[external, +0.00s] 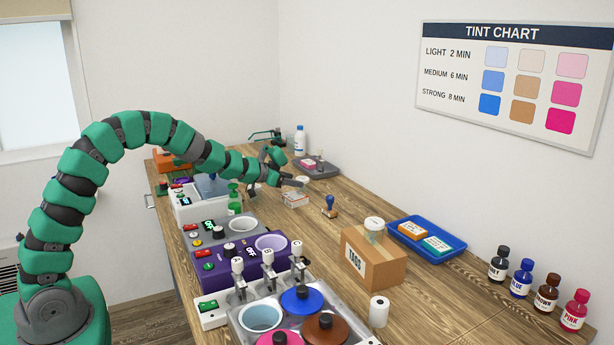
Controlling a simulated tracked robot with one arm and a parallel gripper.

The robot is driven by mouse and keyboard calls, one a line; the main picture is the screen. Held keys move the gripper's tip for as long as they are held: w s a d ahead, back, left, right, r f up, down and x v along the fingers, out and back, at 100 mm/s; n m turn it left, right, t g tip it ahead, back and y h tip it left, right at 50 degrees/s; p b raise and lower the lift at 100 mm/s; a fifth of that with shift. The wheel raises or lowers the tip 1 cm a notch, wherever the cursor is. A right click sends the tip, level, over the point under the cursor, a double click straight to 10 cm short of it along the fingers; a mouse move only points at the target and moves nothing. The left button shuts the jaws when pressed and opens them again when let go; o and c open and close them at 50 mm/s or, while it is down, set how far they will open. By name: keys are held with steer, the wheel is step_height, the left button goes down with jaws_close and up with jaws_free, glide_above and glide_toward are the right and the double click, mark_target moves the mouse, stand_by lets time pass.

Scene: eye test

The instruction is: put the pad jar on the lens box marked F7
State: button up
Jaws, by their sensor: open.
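A small jar (373,232) with a white lid and see-through sides, which looks like the pad jar, stands upright on a brown cardboard box marked TABS. My gripper (286,170) is open, far behind and left of this jar, above the bench. Just below it is a small white and red box (295,200), maybe a lens box. A small pale thing (302,181) is close to the lower finger; I cannot tell what it is. Two more small boxes, orange (412,230) and teal (438,245), lie in a blue tray. I cannot read F7 on any box.
The TABS box (365,272) and blue tray (452,246) stand on the right. Several tint bottles (522,278) line the wall. Machines with knobs (222,262) and a tank with coloured lids (301,299) fill the left. A blue-handled stamp (330,207) stands mid-bench, with bare wood around it.

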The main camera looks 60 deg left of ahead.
steer(key=shift+v, duration=1.1)
step_height(320, 180, up, 7)
steer(key=p, duration=0.3)
steer(key=shift+p, duration=0.35)
